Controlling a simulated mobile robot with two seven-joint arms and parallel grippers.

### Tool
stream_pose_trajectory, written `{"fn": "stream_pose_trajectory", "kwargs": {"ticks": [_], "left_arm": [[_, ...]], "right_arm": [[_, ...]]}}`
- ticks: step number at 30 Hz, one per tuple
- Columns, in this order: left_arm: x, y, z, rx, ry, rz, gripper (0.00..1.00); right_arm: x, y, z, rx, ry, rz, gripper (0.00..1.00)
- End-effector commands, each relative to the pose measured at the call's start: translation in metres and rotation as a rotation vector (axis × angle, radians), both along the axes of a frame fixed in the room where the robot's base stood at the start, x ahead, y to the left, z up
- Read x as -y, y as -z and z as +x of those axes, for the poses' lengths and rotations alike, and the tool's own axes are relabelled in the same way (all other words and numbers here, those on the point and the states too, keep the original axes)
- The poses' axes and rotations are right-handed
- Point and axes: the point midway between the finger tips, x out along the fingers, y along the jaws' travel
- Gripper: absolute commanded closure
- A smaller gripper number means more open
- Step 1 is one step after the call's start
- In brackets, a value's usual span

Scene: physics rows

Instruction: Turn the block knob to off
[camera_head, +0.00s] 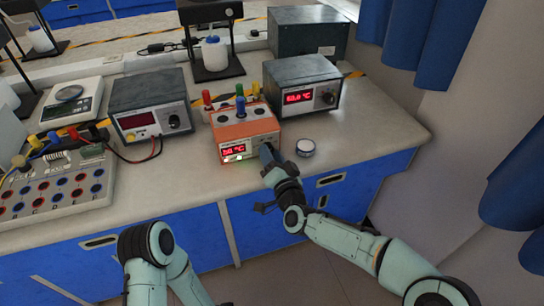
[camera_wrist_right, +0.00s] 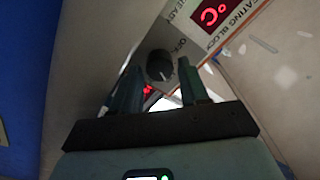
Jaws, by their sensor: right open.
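The orange heating block (camera_head: 243,131) stands near the bench's front edge with its red display lit. In the right wrist view its front panel carries "HEATING BLOCK" and "OFF" lettering. Its round black knob (camera_wrist_right: 159,63) has a small pale mark; its exact setting is hard to read. In the head view the knob is hidden behind my right gripper (camera_head: 267,154). In the wrist view the right gripper (camera_wrist_right: 158,78) is open, with its fingertips on either side of the knob; I cannot tell whether they touch it. My left gripper is out of view; only its arm shows.
A grey box with a red display (camera_head: 302,86) stands behind right, and a power supply (camera_head: 150,105) to the left. A plug board (camera_head: 55,187) lies far left. Bench to the right is clear.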

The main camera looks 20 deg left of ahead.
Motion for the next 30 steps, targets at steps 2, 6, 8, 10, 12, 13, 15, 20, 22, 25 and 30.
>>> {"fn": "stream_pose_trajectory", "kwargs": {"ticks": [2, 6, 8, 10, 12, 13, 15, 20, 22, 25, 30], "left_arm": [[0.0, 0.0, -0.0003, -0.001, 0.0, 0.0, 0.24], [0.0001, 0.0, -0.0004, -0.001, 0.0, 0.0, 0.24], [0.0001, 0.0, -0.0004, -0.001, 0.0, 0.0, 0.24], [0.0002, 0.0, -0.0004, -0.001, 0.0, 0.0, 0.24], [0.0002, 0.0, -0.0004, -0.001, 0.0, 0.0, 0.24], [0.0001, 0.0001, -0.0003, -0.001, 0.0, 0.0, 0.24], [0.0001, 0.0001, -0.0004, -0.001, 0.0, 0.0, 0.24], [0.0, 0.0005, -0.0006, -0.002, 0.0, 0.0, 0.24], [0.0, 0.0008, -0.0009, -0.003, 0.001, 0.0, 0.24], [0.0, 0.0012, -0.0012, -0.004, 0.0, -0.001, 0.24], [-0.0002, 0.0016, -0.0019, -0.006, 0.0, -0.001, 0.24]], "right_arm": [[0.0001, 0.0, -0.0001, 0.0, 0.0, 0.0, 0.56], [0.0002, 0.0, -0.0002, 0.0, 0.0, 0.0, 0.82], [0.0002, 0.0, -0.0002, 0.0, 0.0, 0.0, 0.97], [0.0002, 0.0, -0.0003, 0.0, 0.0, 0.0, 0.97], [0.0002, -0.0001, -0.0004, 0.001, 0.0, -0.001, 0.97], [0.0002, -0.0001, -0.0004, 0.002, 0.0, -0.002, 0.97], [0.0001, -0.0003, -0.0004, 0.007, -0.001, -0.01, 0.97], [0.0002, -0.0006, -0.0005, 0.034, -0.001, -0.049, 0.97], [-0.0002, -0.0008, -0.0007, 0.054, -0.001, -0.078, 0.97], [-0.0003, -0.0008, -0.0007, 0.092, -0.001, -0.134, 0.97], [-0.001, -0.0011, -0.0011, 0.174, -0.001, -0.255, 0.97]]}}
